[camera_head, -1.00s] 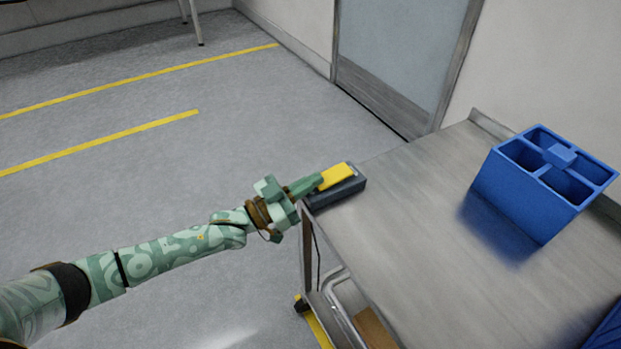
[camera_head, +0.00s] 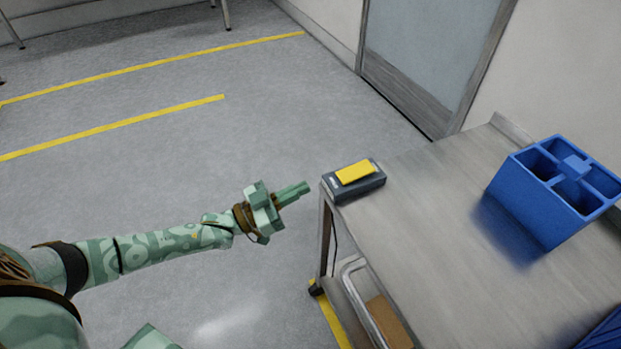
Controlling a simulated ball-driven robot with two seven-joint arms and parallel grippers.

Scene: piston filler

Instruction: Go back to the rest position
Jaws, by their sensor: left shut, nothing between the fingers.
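My left gripper (camera_head: 292,194) is at the end of my green patterned arm, which comes in from the left. It is shut and empty, over the floor just left of the metal table (camera_head: 420,215). My right gripper is not in view.
A blue divided caddy (camera_head: 535,211) stands on the table at the right. Part of another blue container (camera_head: 603,335) shows at the lower right. A brown box (camera_head: 390,322) lies below the tabletop. Open grey floor (camera_head: 150,190) with yellow lines is at the left.

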